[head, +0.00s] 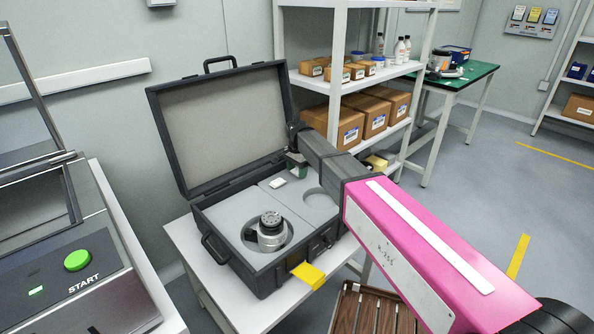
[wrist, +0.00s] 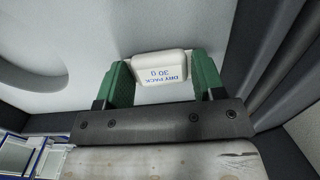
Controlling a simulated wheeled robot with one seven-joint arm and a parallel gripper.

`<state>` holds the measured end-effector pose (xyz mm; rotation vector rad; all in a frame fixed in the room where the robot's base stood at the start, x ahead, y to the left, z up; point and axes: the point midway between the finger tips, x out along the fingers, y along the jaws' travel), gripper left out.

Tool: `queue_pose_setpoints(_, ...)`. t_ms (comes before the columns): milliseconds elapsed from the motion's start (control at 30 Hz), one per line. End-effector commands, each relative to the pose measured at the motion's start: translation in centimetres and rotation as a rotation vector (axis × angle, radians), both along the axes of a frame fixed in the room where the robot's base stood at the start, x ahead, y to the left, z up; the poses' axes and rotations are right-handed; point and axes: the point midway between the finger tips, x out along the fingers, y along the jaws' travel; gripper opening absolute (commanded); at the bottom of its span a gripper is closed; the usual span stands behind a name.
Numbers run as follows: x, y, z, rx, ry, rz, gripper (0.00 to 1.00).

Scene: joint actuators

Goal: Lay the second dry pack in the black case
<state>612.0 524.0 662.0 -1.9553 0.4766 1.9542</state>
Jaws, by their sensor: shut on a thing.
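The black case (head: 206,190) stands open on a white table, with grey foam inside. A silver and black joint actuator (head: 270,232) sits in its left round recess. The round recess on the right (head: 319,198) looks empty. My gripper (head: 289,172) is over the back of the foam, inside the case. In the wrist view its green fingers (wrist: 160,80) are shut on a small white dry pack (wrist: 158,66), one on each side, with the print upside down. A white pack (head: 278,182) shows beside the fingertips in the head view. Whether it touches the foam is unclear.
The raised lid (head: 228,125) stands behind the foam. A yellow tag (head: 308,275) hangs at the case front. A slatted brown crate (head: 365,312) is below right. A machine with a green START button (head: 77,260) is at left, and a shelf with cardboard boxes (head: 338,128) behind.

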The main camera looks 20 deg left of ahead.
Motion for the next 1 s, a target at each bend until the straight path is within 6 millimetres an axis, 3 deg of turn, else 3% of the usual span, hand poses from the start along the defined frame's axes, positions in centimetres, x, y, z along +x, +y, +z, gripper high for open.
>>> queue_pose_setpoints(200, 0.0, 0.0, -0.3, -0.001, 0.000, 0.000, 0.40)
queue_pose_setpoints(233, 0.0, 0.0, -0.3, -0.001, 0.000, 0.000, 0.72)
queue_pose_setpoints(300, 0.0, 0.0, -0.3, -0.001, 0.000, 0.000, 0.88)
queue_pose_setpoints(667, 0.0, 0.0, 0.2, 0.000, 0.000, 0.000, 0.88)
queue_pose_setpoints(833, 0.0, 0.0, 2.3, 0.001, 0.000, 0.000, 0.88)
queue_pose_setpoints(1000, 0.0, 0.0, 5.5, 0.001, -0.002, 0.000, 0.88)
